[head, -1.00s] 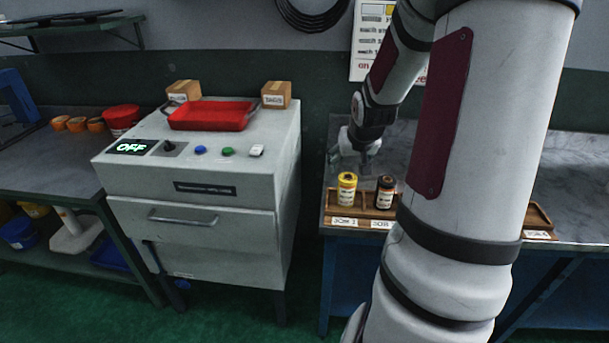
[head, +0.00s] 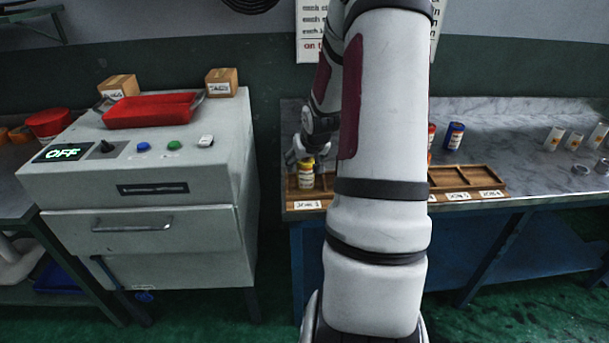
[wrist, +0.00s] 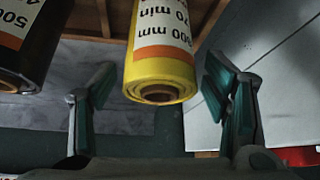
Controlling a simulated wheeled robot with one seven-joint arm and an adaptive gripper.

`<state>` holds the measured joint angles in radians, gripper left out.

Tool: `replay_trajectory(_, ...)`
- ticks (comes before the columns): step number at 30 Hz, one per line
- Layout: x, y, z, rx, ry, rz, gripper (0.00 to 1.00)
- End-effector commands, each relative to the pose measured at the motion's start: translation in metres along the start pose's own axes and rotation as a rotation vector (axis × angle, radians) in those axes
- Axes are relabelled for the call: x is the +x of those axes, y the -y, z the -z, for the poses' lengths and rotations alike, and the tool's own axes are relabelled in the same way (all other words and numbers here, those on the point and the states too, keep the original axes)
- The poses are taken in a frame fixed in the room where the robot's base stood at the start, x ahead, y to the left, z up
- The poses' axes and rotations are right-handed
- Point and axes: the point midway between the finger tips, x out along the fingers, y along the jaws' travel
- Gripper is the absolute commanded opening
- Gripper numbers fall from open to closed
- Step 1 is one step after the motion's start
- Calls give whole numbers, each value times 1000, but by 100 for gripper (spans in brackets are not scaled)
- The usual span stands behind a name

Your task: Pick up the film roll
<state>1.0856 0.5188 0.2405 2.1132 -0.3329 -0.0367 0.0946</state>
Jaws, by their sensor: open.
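A yellow film roll (head: 306,175) with a white and orange label stands in the wooden rack (head: 291,192) at the left end of the marble bench. In the wrist view the yellow roll (wrist: 160,60) hangs into the picture between the two spread fingers of my gripper (wrist: 165,100), apart from both. In the head view my gripper (head: 300,155) is at the roll's top and partly covers it. A dark roll (wrist: 28,45) with a white label shows at the left of the wrist view. In the head view my arm hides that part of the rack.
A red and a blue roll (head: 454,136) stand farther right on the bench. Empty wooden compartments (head: 470,181) lie at the rack's right. A grey machine (head: 200,178) with a red tray (head: 150,110) and two small boxes (head: 221,80) stands left, across a gap.

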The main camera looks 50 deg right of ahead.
Motion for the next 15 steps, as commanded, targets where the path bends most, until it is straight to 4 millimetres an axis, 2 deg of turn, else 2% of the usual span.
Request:
replay_trajectory(1, 9, 0, 0, 0, 1, 0, 69)
replay_trajectory(4, 18, 0, 0, 0, 1, 0, 69)
replay_trajectory(13, 22, 0, 0, -1, 0, -1, 69)
replay_trajectory(15, 21, 0, 0, -1, 0, -1, 53)
